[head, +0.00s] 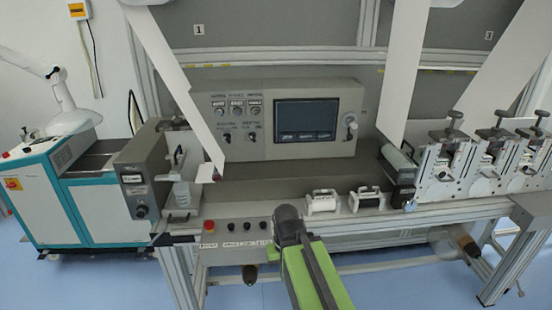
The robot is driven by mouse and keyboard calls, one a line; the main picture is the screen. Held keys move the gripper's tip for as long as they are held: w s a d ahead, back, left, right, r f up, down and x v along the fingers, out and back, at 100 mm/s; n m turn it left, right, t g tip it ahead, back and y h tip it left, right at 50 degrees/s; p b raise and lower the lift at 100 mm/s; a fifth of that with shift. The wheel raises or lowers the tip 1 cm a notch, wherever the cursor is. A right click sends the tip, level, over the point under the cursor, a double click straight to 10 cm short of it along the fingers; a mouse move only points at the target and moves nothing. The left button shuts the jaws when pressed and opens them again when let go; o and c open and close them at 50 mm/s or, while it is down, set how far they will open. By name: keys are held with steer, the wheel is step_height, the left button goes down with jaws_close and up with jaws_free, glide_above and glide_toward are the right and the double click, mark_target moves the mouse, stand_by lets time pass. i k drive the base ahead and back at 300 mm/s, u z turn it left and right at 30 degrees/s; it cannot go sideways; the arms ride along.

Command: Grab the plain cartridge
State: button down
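Two small cartridges sit side by side on the machine's front ledge in the head view. The left one is a white cartridge (323,203) with a pale roller and dark end parts. The right one is a cartridge with a black roller (368,201) and a white end. I cannot tell for sure which is the plain one, though the left one looks paler. My arm, green and dark grey, reaches up from the bottom edge. Its rounded dark end shows left of and in front of the white cartridge. No gripper fingers can be made out.
A control panel with a screen (306,119) stands behind the ledge (290,180). Buttons (249,225) line the front edge left of my arm. A grey roller unit (398,170) and several clamp stations (447,160) stand to the right. White web strips hang down. Blue floor is free in front.

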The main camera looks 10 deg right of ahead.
mark_target(313, 204)
steer(key=u, duration=5)
steer(key=i, duration=0.1)
steer(key=z, duration=2.45)
steer(key=k, duration=1.1)
steer(key=z, duration=1.15)
steer(key=i, duration=1.7)
steer(key=u, duration=0.05)
